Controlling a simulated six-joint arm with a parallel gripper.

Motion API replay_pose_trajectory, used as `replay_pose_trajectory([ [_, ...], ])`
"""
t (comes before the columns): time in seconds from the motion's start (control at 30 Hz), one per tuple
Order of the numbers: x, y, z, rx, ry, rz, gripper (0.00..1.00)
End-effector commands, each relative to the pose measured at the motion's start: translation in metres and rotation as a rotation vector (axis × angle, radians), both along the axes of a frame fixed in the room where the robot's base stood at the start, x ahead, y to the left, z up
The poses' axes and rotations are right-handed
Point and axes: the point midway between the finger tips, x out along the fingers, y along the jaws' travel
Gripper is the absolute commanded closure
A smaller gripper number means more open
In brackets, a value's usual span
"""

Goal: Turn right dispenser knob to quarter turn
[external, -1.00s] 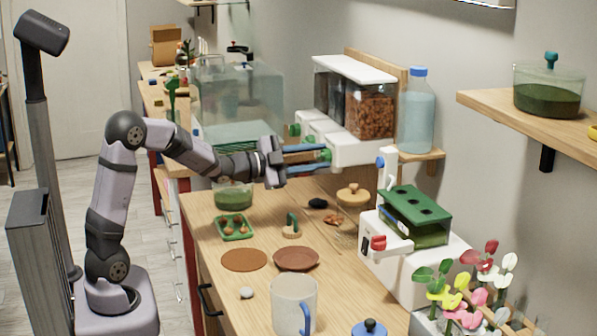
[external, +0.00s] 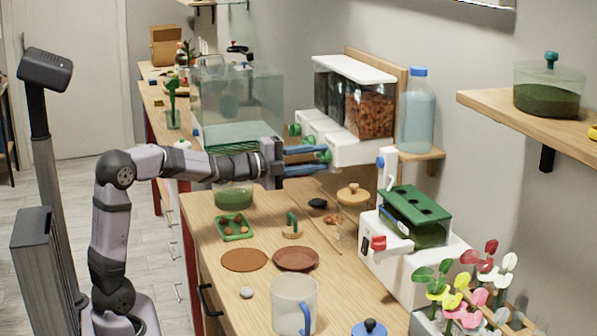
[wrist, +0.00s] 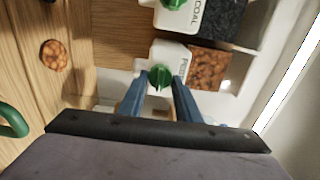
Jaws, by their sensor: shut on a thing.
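The right dispenser knob (wrist: 159,76) is green and sits on the white front of the right dispenser (wrist: 170,54), the one with brown pellets. It also shows in the external view (external: 325,156), partly hidden by my fingers. My gripper (wrist: 160,84) has one blue finger on each side of the knob and is shut on it. In the external view my gripper (external: 323,158) reaches in level from the left. In the wrist view the knob's ridge runs roughly up and down the picture.
A second green knob (wrist: 172,3) is on the neighbouring dispenser labelled COAL. A blue-capped bottle (external: 416,112) stands right of the dispensers on the shelf. A glass tank (external: 235,100) is behind my gripper. Pots, a saucer (external: 296,258) and a mug (external: 293,303) stand on the table below.

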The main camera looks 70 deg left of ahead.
Motion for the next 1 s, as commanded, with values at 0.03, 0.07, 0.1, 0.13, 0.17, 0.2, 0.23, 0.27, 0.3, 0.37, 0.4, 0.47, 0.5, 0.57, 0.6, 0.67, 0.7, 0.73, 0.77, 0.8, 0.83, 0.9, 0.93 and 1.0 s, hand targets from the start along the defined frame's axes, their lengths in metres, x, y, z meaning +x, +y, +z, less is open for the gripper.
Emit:
replay_pose_trajectory([
  [0.03,0.0,0.0,0.0,0.005,-0.001,-0.001,0.92],
  [0.07,0.0,0.0,0.0,0.006,-0.001,-0.001,0.92],
  [0.1,0.0,0.0,0.0,0.007,-0.001,-0.001,0.92],
  [0.13,0.0,0.0,0.0,0.007,-0.001,-0.001,0.92],
  [0.17,0.0,0.0,0.0,0.008,-0.001,-0.001,0.92],
  [0.2,0.0,0.0,0.001,0.007,-0.001,-0.001,0.92],
  [0.23,0.0,0.0,0.001,0.007,-0.001,-0.001,0.92],
  [0.27,0.0,0.0,0.001,0.007,-0.001,-0.001,0.92],
  [0.3,0.0,0.0,0.001,0.007,-0.001,-0.001,0.92],
  [0.37,0.0,0.0,0.001,0.006,-0.001,-0.001,0.92],
  [0.4,0.0,0.0,0.001,0.006,-0.001,-0.001,0.92],
  [0.47,0.0,0.0,0.001,0.006,-0.001,-0.001,0.55],
  [0.5,0.0,0.0,0.0,0.006,-0.001,-0.001,0.52],
  [0.57,0.0,0.0,0.0,0.006,-0.001,-0.001,0.52],
  [0.6,0.0,0.0,0.0,0.006,-0.001,-0.001,0.52],
  [0.67,0.0,0.0,0.0,0.005,-0.001,-0.001,0.52],
  [0.7,0.0,0.0,0.0,0.005,0.0,-0.001,0.52],
  [0.73,0.0,0.0,0.0,0.005,0.0,-0.001,0.52],
  [0.77,0.0,0.0,0.0,0.005,0.0,-0.001,0.52],
  [0.8,-0.001,0.0,0.0,0.005,0.0,0.0,0.52],
  [0.83,-0.001,0.0,0.0,0.005,0.0,0.0,0.52],
  [0.9,-0.005,0.0,0.0,0.005,0.0,0.001,0.52],
  [0.93,-0.007,0.0,0.0,0.005,0.0,0.001,0.52],
  [1.0,-0.014,0.0,0.001,0.006,-0.002,0.001,0.52],
])
